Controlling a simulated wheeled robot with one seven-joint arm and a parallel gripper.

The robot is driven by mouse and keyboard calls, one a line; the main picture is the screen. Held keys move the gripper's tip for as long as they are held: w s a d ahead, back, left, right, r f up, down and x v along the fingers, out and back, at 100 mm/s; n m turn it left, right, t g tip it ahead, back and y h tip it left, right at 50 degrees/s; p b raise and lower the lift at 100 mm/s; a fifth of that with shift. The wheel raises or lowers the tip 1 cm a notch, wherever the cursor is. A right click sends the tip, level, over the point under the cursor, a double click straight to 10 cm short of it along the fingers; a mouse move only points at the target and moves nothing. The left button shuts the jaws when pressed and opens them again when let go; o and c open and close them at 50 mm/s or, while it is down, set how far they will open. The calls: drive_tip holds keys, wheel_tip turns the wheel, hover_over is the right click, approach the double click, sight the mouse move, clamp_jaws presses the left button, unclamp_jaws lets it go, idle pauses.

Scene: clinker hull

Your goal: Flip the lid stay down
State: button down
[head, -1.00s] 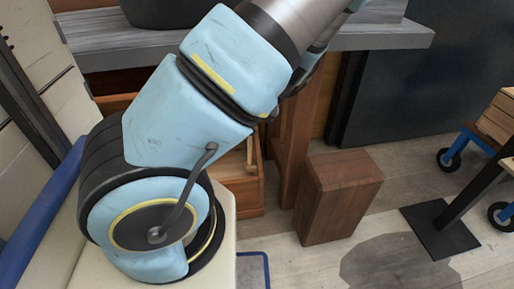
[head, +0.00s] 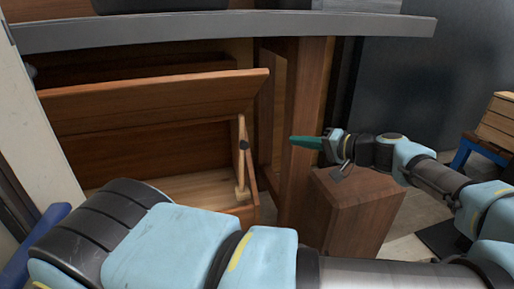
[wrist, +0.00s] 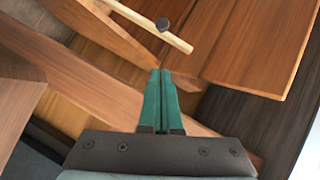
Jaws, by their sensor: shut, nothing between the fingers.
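A wooden chest with its lid (head: 150,104) propped up stands under the grey counter in the head view. The lid stay (head: 242,160) is a pale upright wooden stick with a dark knob, between the chest's right end and the lid. In the wrist view the stay (wrist: 140,22) runs slanted at the top, its dark knob near its middle, with the lid (wrist: 262,40) to the right. My gripper (head: 293,140) is to the right of the stay, apart from it. In the wrist view my gripper's green fingers (wrist: 160,75) are together, with nothing between them.
A brown wooden block (head: 352,212) stands on the floor below my forearm. The grey counter (head: 230,32) overhangs the chest. A brown upright panel (head: 302,130) stands right of the chest, behind my gripper. A wooden crate (head: 497,120) is at far right.

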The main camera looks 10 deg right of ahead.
drive_tip(key=shift+a, duration=0.1)
drive_tip(key=s+a+f+b+x, duration=0.1)
drive_tip(key=b+x, duration=0.3)
drive_tip(key=x, duration=0.8)
drive_tip(key=shift+a, duration=0.7)
drive_tip(key=shift+s+f, duration=0.1)
drive_tip(key=shift+s, duration=0.05)
